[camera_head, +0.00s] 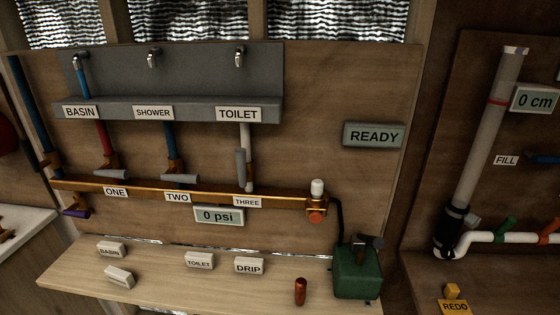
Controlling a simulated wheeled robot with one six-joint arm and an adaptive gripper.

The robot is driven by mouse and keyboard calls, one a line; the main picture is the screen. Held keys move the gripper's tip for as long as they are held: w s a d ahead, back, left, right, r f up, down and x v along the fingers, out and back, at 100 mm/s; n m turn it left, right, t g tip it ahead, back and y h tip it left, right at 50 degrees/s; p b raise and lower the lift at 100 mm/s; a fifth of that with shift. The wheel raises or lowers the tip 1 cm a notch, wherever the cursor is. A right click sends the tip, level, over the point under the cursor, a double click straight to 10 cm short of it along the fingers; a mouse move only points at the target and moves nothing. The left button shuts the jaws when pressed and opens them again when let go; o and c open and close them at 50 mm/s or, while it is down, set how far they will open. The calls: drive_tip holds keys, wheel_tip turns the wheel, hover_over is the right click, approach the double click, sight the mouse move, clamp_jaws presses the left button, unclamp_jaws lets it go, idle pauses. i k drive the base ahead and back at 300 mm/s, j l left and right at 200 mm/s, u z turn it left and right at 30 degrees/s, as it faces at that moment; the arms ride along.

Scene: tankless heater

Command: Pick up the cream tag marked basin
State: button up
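The cream tag marked BASIN (111,249) lies on the wooden bench (165,295) at its left back. Other cream tags lie on the same bench: one with unreadable text (119,278) just in front of it, one marked TOILET (199,260) and one marked DRIP (249,265) to the right. A separate BASIN label (80,112) is fixed on the grey shelf above. My gripper is not in this view.
A dark red cylinder (300,291) stands on the bench, with a green pump box (357,271) at its right end. The copper manifold (200,195) with pipes and valves runs along the wall above. Bare bench lies between the tags.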

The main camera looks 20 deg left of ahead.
sight(114, 250)
drive_tip(key=u, duration=1.7)
